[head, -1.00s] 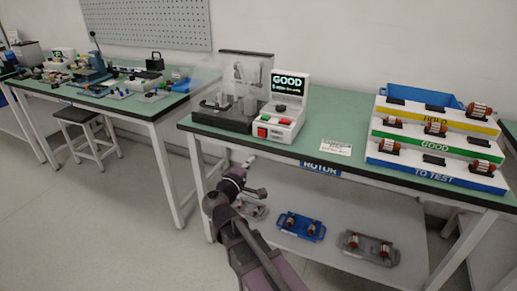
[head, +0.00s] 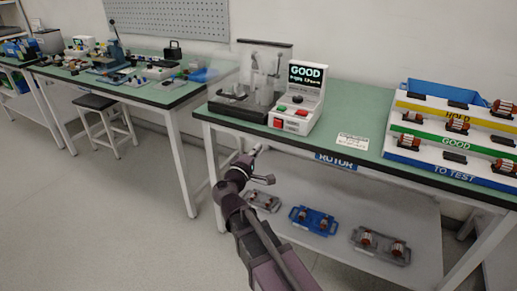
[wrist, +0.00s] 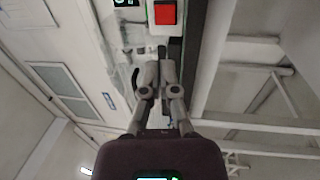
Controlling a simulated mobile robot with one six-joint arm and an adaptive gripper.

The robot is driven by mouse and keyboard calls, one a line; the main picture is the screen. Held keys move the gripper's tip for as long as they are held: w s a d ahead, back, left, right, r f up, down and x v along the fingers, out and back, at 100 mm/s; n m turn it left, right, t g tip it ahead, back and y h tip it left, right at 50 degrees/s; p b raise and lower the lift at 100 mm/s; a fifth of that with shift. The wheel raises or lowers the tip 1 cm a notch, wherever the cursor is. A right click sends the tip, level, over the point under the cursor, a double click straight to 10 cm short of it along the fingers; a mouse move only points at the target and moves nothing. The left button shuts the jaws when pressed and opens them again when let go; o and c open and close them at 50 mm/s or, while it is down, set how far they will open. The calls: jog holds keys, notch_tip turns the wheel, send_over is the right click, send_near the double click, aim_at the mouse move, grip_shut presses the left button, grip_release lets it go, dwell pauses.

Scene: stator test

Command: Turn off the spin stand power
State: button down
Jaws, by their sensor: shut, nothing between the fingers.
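The spin stand (head: 257,78) with a clear guard stands at the left end of the green-topped bench. Its white control box (head: 298,112) has a lit screen reading "GOOD" (head: 307,72). A red rocker switch (head: 278,123) is on the front face, with a green and a red button on the sloped panel above. In the wrist view, the red switch (wrist: 166,13) shows near the top edge, beyond my fingers. My gripper (head: 256,150) is shut and empty, in front of and below the bench's front edge, apart from the switch. It also shows in the wrist view (wrist: 161,75).
A stepped rack (head: 455,138) labelled HOLD, GOOD and TO TEST holds several rotors at the right. A lower shelf (head: 335,210) carries a blue tray (head: 313,221) and grey trays. A paper label (head: 352,141) lies on the bench. Open floor is at the left.

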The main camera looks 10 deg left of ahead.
aim_at(277, 123)
jog(key=p+x, duration=0.1)
jog(key=x, duration=1.1)
jog(key=shift+w+p, duration=0.1)
jog(key=shift+p, duration=0.3)
